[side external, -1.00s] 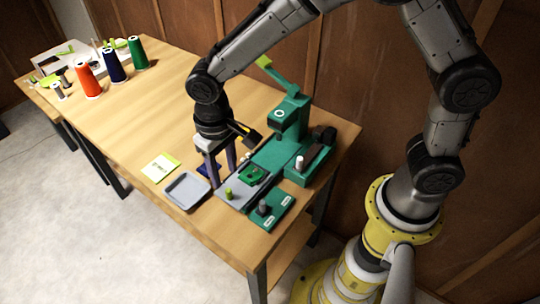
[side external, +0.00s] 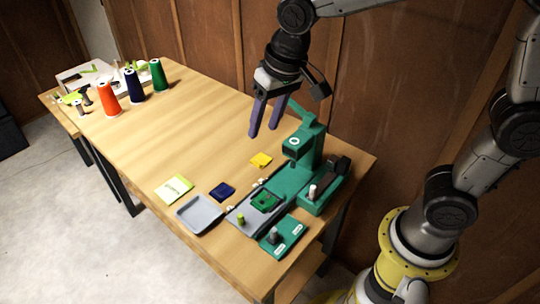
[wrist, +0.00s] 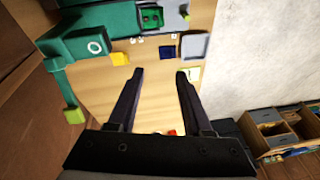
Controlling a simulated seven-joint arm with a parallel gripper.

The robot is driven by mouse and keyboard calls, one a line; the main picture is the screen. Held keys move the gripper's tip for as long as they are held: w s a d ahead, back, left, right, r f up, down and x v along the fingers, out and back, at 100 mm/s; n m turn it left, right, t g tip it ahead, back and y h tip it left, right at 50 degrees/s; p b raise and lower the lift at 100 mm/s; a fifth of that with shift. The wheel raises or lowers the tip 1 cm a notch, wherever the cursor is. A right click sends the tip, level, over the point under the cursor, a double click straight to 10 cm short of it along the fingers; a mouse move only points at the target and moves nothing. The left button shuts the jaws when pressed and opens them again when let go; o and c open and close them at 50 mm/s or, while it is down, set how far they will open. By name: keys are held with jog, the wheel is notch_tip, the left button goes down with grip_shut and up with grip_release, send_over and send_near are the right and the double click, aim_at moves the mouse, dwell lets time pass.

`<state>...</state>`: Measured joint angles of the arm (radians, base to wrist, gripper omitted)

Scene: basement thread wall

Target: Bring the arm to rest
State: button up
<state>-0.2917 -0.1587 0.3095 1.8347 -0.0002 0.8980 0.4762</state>
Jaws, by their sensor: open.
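My gripper (side external: 266,117) is open and empty. It hangs above the wooden table (side external: 215,110), behind and left of the green machine (side external: 302,158), with its fingers pointing down. The green machine also shows at the upper left of the wrist view (wrist: 85,45). Nothing is touching the fingers.
A yellow piece (side external: 261,159), a dark blue piece (side external: 222,191), a grey tray (side external: 200,214) and a yellow-green note (side external: 174,188) lie near the machine. Orange (side external: 109,100), navy (side external: 133,88) and green (side external: 158,76) cones stand at the far left. Mid-table is clear.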

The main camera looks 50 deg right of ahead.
jog(key=s+d+r+t, duration=0.2)
jog(key=s+d+r, duration=0.4)
jog(key=s+d, duration=0.25)
jog(key=s+d+f+n, duration=0.2)
jog(key=s+f, duration=0.2)
jog(key=s, duration=0.5)
jog(key=shift+s+f+t+h, duration=0.25)
jog(key=shift+s+t+h, duration=0.1)
jog(key=shift+t+h, duration=0.05)
